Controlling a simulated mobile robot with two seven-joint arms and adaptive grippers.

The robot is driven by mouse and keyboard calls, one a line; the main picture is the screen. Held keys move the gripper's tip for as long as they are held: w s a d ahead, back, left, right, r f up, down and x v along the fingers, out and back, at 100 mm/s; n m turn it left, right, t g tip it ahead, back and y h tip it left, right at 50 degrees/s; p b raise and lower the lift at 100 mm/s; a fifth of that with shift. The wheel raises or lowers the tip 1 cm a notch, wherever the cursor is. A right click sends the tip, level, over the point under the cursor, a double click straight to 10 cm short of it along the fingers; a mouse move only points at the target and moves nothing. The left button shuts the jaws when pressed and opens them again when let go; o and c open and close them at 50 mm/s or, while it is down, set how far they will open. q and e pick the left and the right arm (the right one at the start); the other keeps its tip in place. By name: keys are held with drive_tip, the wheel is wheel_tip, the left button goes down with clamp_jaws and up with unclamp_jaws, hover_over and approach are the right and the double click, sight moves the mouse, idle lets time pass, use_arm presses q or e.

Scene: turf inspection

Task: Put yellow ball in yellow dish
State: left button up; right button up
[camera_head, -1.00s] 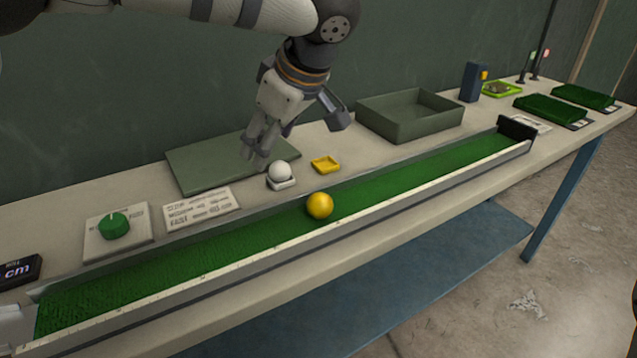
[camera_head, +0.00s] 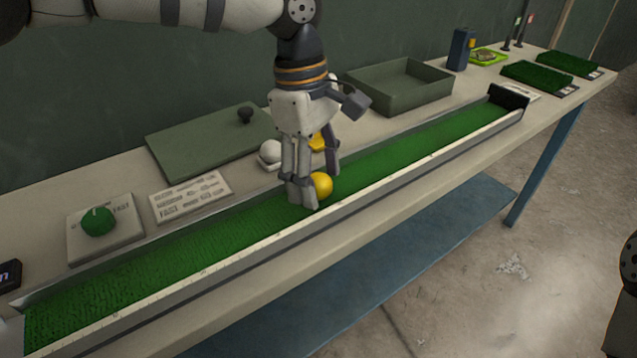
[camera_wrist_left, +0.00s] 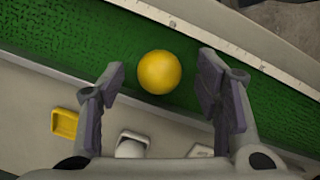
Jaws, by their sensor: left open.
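The yellow ball (camera_head: 321,184) lies on the green turf of the long channel (camera_head: 408,156). My left gripper (camera_head: 318,190) is open above the channel, its fingers pointing down around the ball in the head view. In the left wrist view the ball (camera_wrist_left: 159,72) shows between and just beyond the two spread fingers, with clear gaps on both sides. The small yellow dish (camera_head: 317,142) is on the table behind the channel, partly hidden by the gripper; the left wrist view shows it empty (camera_wrist_left: 65,123). My right gripper is not in view.
A white ball (camera_head: 270,148) sits on a small white holder beside the gripper. A green lid with a knob (camera_head: 200,143) and an open grey-green tray (camera_head: 400,97) stand behind. A dial (camera_head: 98,221) is at left. The channel has raised rims.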

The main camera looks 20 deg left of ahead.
use_arm(q)
drive_tip(key=shift+f, duration=0.15)
drive_tip(key=c, duration=1.3)
